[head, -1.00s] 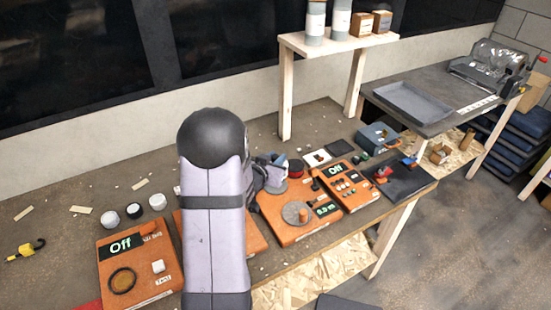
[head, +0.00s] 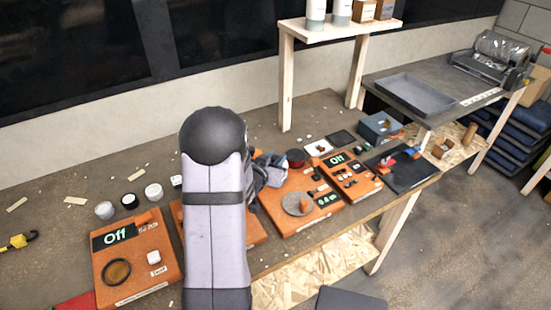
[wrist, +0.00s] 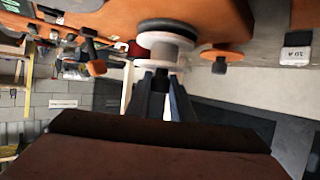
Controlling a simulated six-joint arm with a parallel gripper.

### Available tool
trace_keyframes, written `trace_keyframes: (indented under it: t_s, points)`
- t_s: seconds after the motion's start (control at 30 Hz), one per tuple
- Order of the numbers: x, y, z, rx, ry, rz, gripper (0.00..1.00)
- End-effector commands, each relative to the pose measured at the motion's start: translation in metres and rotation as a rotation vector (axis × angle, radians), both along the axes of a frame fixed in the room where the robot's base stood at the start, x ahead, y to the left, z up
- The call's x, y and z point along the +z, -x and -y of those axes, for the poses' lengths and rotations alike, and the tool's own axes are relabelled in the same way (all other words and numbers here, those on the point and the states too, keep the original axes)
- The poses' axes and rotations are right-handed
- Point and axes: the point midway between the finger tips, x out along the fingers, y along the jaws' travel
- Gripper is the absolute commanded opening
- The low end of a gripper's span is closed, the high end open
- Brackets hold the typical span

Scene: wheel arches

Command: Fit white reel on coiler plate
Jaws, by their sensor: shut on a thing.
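In the wrist view my gripper (wrist: 162,85) is shut on the white reel (wrist: 160,40), a spool with pale flanges and a grey core. A round black plate (wrist: 169,25) lies right against the reel's far side, below an orange housing (wrist: 200,10); whether they touch I cannot tell. In the head view my gripper (head: 268,170) is partly hidden behind my arm, and the reel cannot be made out. An orange unit (head: 176,215) behind my arm is mostly covered, so its plate is hidden there.
An orange unit with a grey disc (head: 297,203) stands right of my arm, beside another panel (head: 350,178) reading Off. At left are an orange Off unit (head: 135,265) and several small round pots (head: 130,200). A wooden shelf (head: 340,32) rises behind.

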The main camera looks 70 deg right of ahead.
Motion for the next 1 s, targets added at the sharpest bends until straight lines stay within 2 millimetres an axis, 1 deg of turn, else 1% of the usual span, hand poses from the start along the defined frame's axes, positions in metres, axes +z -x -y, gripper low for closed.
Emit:
trace_keyframes:
  t_s: [0.1, 0.9, 0.93, 0.97, 1.0]
  points:
    - [-0.004, -0.0001, 0.0002, 0.0, 0.001, 0.0, 0.0]
    - [-0.0079, 0.0, 0.0001, 0.0, 0.001, 0.0, 0.0]
    - [-0.0073, 0.0, 0.0001, 0.0, 0.001, 0.0, 0.25]
    - [-0.0071, 0.0, 0.0001, 0.0, 0.001, 0.0, 0.33]
    - [-0.0071, 0.0, 0.0001, 0.0, 0.001, 0.0, 0.42]
